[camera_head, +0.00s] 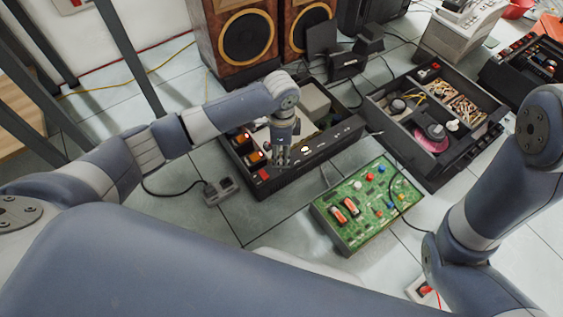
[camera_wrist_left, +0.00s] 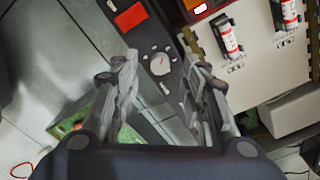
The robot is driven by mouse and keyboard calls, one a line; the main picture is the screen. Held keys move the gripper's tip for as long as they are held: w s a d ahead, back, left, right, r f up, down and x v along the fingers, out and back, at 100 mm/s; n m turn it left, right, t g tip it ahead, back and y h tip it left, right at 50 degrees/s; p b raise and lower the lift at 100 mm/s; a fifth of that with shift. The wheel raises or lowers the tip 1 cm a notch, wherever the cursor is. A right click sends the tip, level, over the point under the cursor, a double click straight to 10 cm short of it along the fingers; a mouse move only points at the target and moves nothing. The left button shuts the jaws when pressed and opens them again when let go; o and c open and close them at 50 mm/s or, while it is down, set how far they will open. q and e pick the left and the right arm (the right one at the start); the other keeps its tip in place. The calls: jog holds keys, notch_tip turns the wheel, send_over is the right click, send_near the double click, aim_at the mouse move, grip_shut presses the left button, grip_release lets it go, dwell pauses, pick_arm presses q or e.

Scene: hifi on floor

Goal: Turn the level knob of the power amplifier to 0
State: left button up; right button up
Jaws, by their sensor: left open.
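The power amplifier (camera_head: 318,147) is a black open-topped unit on the tiled floor, with a dark control panel along its near side. In the left wrist view, a round pale knob (camera_wrist_left: 160,64) sits on this dark panel (camera_wrist_left: 152,38), with small white marks around it. Its setting is too small to read surely. My left gripper (camera_head: 281,156) points down over the panel in the head view. In the left wrist view, its fingers (camera_wrist_left: 162,80) are open on either side of the knob, with no clear contact. My right gripper is not in view.
A red switch (camera_wrist_left: 130,16) is near the knob. A green circuit board box (camera_head: 365,205) stands close to the amplifier at right. A black parts case (camera_head: 462,160) lies behind it. Wooden speakers (camera_head: 232,45) stand at the back. A grey pedal-like box (camera_head: 221,191) and cables lie at left.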

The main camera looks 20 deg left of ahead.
aim_at(281, 161)
pick_arm(q)
jog(key=shift+f+b, duration=0.95)
jog(key=shift+f, duration=0.85)
grip_shut()
